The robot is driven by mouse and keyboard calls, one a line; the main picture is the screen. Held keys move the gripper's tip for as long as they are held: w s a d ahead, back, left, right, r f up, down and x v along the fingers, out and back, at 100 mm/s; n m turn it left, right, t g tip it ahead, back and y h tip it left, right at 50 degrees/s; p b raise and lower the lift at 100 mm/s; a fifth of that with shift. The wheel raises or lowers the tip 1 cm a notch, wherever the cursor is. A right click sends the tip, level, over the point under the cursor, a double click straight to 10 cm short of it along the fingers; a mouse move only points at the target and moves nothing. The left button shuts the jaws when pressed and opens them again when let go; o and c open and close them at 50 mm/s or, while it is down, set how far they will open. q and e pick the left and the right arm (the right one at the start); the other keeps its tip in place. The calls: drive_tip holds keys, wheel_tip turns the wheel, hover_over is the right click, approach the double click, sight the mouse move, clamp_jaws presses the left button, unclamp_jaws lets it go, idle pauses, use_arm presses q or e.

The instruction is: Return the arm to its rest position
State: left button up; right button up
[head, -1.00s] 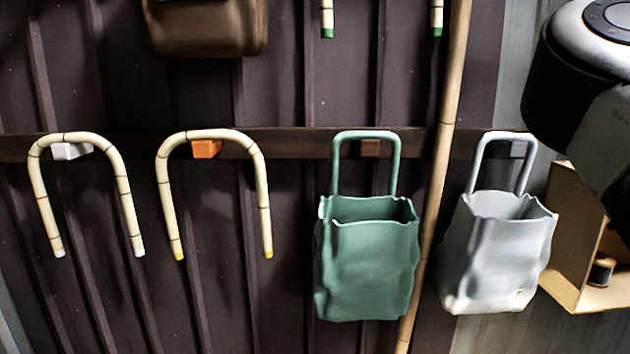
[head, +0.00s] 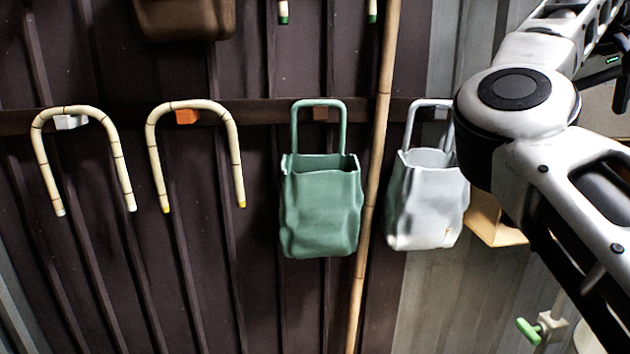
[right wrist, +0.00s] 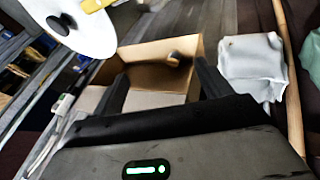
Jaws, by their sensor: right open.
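My right arm (head: 515,100) comes in at the right of the head view, bent at a joint in front of the grey bag. My right gripper (right wrist: 162,82) shows in the right wrist view with its two dark fingers spread apart and nothing between them. The cardboard box (right wrist: 130,53) lies beyond the fingers. In the head view only part of the gripper body, with a green light, shows at the upper right edge; its fingertips are hard to make out. My left gripper is not in view.
A green bag (head: 320,210) and a grey bag (head: 425,205) hang on a dark rail with two bent rattan canes (head: 122,165) (head: 235,165). A long pole (head: 372,200) stands between the bags. The box (head: 490,222) is partly behind my arm. A green-handled clamp (head: 528,330) is low right.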

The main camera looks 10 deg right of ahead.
drive_tip(key=s+d+f+n+g+h, duration=0.3)
drive_tip(key=s+d+f+g+h, duration=0.15)
drive_tip(key=d+g+h, duration=0.2)
drive_tip(key=w+a+f+n+t+h, duration=0.1)
drive_tip(key=w+a+n+t+h, duration=0.15)
drive_tip(key=n+h, duration=0.45)
drive_tip(key=w+a+f+n+t+h, duration=0.15)
drive_tip(key=a+n+t, duration=0.25)
drive_tip(key=n, duration=0.7)
drive_tip(key=w+a+n+t+h, duration=0.35)
drive_tip(key=n+h, duration=0.25)
drive_tip(key=n, duration=0.2)
drive_tip(key=w+a+f+n+t+y, duration=0.2)
drive_tip(key=a+f+n+t+y, duration=0.85)
drive_tip(key=n, duration=0.65)
drive_tip(key=w+a+f+n+t+y, duration=0.1)
drive_tip(key=a+f+n+t+y, duration=0.5)
drive_tip(key=f+n+y, duration=0.95)
drive_tip(key=s+a+f+n+g+y, duration=0.1)
drive_tip(key=s+a+f+n+g, duration=0.5)
drive_tip(key=s+f, duration=0.6)
drive_tip(key=s+a+f+n+g+y, duration=0.2)
drive_tip(key=s+a+f+n+g, duration=0.4)
drive_tip(key=s+a+f+n, duration=0.4)
wheel_tip(320, 180, down, 2)
drive_tip(key=shift+s+a+f+g, duration=0.15)
drive_tip(key=shift+s+a+g, duration=0.15)
drive_tip(key=shift+s+a, duration=0.45)
